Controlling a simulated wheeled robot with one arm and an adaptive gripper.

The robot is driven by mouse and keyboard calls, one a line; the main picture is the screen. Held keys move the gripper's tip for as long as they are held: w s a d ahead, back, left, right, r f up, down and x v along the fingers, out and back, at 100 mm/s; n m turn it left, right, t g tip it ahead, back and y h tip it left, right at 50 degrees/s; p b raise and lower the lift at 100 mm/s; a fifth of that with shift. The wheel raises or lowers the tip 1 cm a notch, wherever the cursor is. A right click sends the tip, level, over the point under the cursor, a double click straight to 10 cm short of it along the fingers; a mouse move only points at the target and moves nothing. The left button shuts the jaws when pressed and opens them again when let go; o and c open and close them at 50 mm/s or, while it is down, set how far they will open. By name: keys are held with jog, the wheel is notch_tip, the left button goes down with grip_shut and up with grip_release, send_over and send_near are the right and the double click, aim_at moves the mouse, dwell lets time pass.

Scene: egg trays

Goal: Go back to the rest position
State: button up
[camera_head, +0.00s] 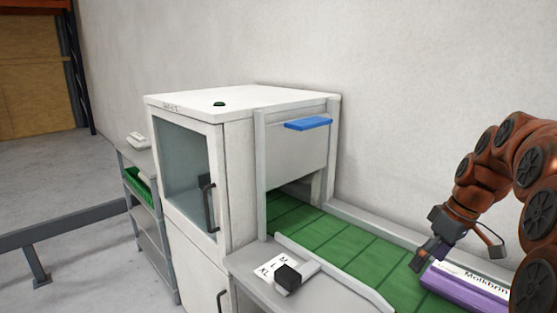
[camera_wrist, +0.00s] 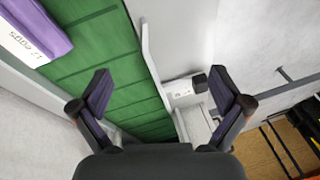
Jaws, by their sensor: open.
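My gripper (camera_head: 428,256) is at the right of the head view, at the end of my orange-brown arm, above the green conveyor belt. In the wrist view my gripper (camera_wrist: 168,100) shows two spread fingers with nothing between them. A purple egg carton (camera_head: 462,289) with a white label lies on the belt at the lower right of the head view, close to my gripper. The purple egg carton (camera_wrist: 38,28) also shows at the upper left of the wrist view, apart from the fingers. My arm hides part of the carton in the head view.
The green belt (camera_head: 322,232) runs out of a white cabinet machine (camera_head: 240,101) with a blue flap handle (camera_head: 308,124). A grey side table (camera_head: 240,262) holds a black block (camera_head: 288,277) and a size card. A shelf with a green crate (camera_head: 138,184) stands at the left.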

jog(key=s+a+f+m+g+h, duration=0.1)
jog(key=s+a+f+m+g, duration=0.1)
jog(key=s+a, duration=1.05)
jog(key=s+a+f+m+h+p, duration=0.1)
jog(key=s+a+f, duration=0.2)
jog(key=s, duration=0.4)
jog(key=s+a+f+m+h, duration=0.1)
jog(key=s+a+f+m, duration=0.1)
jog(key=s, duration=0.5)
jog(key=shift+s+a+f+g+p, duration=0.35)
jog(key=shift+s+a+f+g, duration=0.05)
jog(key=shift+a, duration=0.2)
